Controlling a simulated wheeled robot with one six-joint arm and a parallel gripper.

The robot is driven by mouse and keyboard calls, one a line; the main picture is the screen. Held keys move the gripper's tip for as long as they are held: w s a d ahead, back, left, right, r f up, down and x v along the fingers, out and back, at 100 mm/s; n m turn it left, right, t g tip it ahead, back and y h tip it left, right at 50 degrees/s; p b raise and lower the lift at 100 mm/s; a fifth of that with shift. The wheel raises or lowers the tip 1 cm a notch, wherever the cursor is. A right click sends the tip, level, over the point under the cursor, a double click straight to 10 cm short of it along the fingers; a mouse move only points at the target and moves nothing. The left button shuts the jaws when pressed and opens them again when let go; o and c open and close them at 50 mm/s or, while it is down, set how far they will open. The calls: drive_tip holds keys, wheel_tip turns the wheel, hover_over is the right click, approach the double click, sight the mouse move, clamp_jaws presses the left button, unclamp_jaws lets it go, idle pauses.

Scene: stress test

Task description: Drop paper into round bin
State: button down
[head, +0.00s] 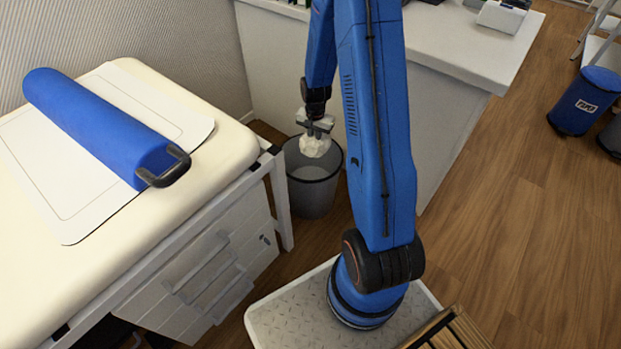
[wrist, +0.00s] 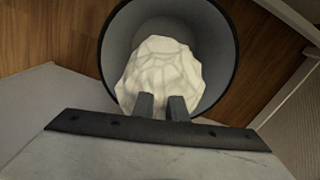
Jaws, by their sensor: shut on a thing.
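A crumpled white paper ball (head: 315,146) is held in my gripper (head: 318,127), which points down and is shut on it. In the wrist view the paper (wrist: 160,72) sits at the tips of my gripper's fingers (wrist: 161,106). The round grey bin (head: 313,190) stands on the floor directly below, between the bed and the white counter. In the wrist view the bin's dark rim (wrist: 236,50) surrounds most of the paper, which overlaps the rim's near left part. The paper is at about the opening; its exact height over the rim is hard to tell.
A padded bed (head: 215,160) with a blue roll (head: 100,125) stands at the left, its metal frame close to the bin. A white counter (head: 440,115) is behind and right of the bin. A blue pedal bin (head: 585,100) stands far right. Wooden floor is clear at the right.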

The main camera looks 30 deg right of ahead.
drive_tip(key=shift+f, duration=1.3)
drive_tip(key=c, duration=1.7)
unclamp_jaws()
wheel_tip(320, 180, up, 17)
drive_tip(key=shift+r, duration=0.2)
